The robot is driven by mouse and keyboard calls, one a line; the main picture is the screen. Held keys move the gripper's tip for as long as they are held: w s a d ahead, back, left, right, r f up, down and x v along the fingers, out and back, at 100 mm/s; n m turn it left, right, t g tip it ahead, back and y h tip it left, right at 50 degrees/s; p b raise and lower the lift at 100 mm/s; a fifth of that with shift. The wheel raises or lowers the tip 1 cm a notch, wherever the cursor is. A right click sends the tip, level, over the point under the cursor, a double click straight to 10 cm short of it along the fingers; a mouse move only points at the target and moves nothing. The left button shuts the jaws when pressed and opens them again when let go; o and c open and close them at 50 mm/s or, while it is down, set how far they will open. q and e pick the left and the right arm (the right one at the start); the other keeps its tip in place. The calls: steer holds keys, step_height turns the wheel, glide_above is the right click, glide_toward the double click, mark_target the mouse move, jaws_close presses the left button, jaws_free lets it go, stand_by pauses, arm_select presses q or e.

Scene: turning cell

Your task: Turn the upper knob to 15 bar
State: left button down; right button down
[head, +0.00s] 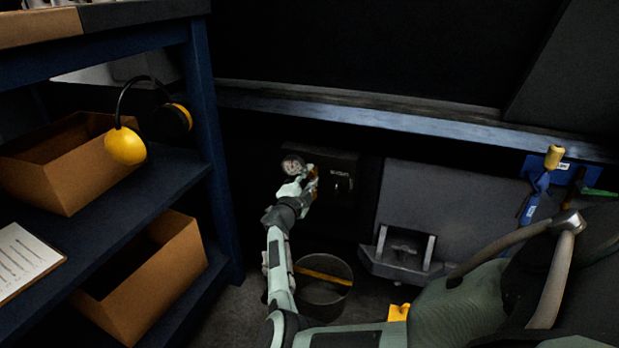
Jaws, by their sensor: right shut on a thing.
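A round pressure gauge (292,165) with a pale face sits on the left part of a dark panel (345,165) low on the machine front; its reading is too small to make out. My right gripper (306,184) is at the panel, just below and right of the gauge. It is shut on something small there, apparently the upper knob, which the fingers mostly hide. A small yellowish part shows at the fingers. A small light-coloured fitting (341,183) shows on the panel to the right of the gripper. My left gripper is not in view.
A dark blue shelf (200,120) with cardboard boxes (150,285) and yellow earmuffs (126,146) stands on the left. A round bin (335,268) is on the floor below the panel. A grey bracket (403,250) juts out right of it. A blue tool with yellow end (537,190) is at right.

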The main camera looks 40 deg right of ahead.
steer(key=c, duration=1.3)
jaws_free()
steer(key=shift+o, duration=0.4)
steer(key=v, duration=1.2)
